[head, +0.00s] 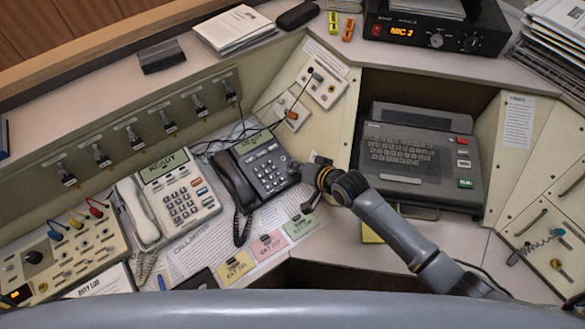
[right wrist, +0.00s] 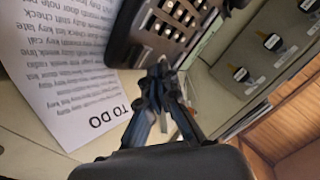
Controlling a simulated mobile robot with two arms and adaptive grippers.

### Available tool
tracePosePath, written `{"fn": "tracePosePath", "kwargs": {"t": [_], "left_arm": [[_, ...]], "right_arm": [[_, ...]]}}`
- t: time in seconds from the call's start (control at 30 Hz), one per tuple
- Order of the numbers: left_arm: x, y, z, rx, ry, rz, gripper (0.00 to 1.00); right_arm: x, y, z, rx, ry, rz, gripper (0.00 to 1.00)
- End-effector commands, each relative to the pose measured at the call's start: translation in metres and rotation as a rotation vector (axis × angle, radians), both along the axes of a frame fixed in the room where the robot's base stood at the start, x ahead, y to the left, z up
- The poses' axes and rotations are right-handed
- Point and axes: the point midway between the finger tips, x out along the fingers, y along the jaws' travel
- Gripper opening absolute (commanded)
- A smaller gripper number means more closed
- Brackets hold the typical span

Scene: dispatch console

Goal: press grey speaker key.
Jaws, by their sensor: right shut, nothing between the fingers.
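A black desk phone (head: 262,168) with a handset on its left, a small lit "READY" screen and a keypad stands mid-left in the head view. Its keypad (right wrist: 175,18) also shows at the top of the right wrist view. A cream phone (head: 180,199) with a "READY" screen stands to its left. I cannot single out the grey speaker key on either phone. My right gripper (head: 297,167) is shut and empty at the right edge of the black phone; the closed fingertips (right wrist: 162,72) point toward its keys. I cannot tell whether they touch. My left gripper is out of view.
A grey keyboard terminal (head: 405,152) sits in a recess to the right. Yellow, pink and green cards (head: 271,246) lie in front of the phones. A "TO DO" sheet (right wrist: 75,95) lies beside the black phone. A switch panel (head: 60,250) is at far left.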

Motion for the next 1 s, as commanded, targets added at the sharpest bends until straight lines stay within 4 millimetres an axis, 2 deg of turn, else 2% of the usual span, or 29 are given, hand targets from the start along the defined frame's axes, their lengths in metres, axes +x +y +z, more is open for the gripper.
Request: {"fn": "tracePosePath", "kwargs": {"t": [1.0], "left_arm": [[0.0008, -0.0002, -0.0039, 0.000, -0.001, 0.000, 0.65]], "right_arm": [[0.0010, 0.0009, -0.0082, 0.000, 0.000, 0.000, 0.00]]}}
